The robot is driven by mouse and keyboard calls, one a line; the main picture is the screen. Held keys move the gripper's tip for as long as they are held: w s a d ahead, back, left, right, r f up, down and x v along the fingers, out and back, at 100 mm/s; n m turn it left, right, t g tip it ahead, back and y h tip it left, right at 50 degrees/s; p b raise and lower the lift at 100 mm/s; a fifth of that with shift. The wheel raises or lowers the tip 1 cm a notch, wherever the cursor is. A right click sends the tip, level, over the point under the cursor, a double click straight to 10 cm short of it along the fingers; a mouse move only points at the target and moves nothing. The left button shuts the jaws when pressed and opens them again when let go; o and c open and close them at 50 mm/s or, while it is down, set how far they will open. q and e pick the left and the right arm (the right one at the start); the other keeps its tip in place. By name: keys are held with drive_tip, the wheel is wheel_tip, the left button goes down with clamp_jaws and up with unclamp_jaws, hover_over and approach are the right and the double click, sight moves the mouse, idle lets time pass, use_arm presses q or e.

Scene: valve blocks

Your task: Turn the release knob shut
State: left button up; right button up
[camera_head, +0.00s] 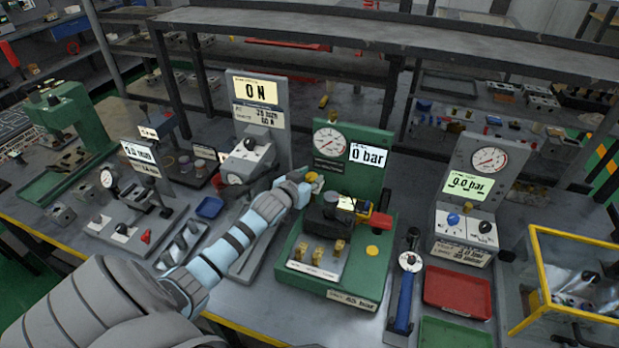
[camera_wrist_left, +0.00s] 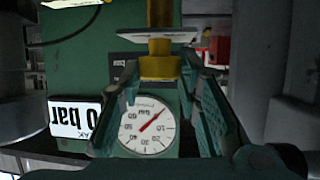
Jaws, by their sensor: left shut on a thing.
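The green test stand (camera_head: 346,288) stands on the bench, with a round gauge (camera_head: 334,141) and a display (camera_head: 368,155) reading 0 bar on its upright panel. The wrist view shows the same gauge (camera_wrist_left: 146,126) and display (camera_wrist_left: 75,117) upside down. My right gripper is not in view.
A grey stand with an ON display (camera_head: 255,90) stands close behind my left forearm. A yellow-framed bin (camera_head: 533,262) is at far right.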

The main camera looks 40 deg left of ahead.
use_arm(q)
drive_tip(key=shift+d+r+n+y+p, duration=0.15)
drive_tip(key=shift+r+n+y+p, duration=0.1)
drive_tip(key=shift+n+y+p, duration=0.25)
drive_tip(key=shift+d+f+n+g+y+p, duration=0.1)
drive_tip(key=shift+f+n+g+y+p, duration=0.05)
drive_tip(key=shift+n+g+y+p, duration=0.2)
drive_tip(key=shift+w+f+n+y+b, duration=0.15)
drive_tip(key=shift+f+n+y+b, duration=0.1)
drive_tip(key=shift+n+y+b, duration=0.15)
drive_tip(key=shift+r+n+g+y, duration=0.1)
drive_tip(key=shift+n+g+y, duration=0.15)
drive_tip(key=shift+y, duration=0.2)
drive_tip(key=o, duration=1.1)
drive_tip(key=shift+o, duration=0.2)
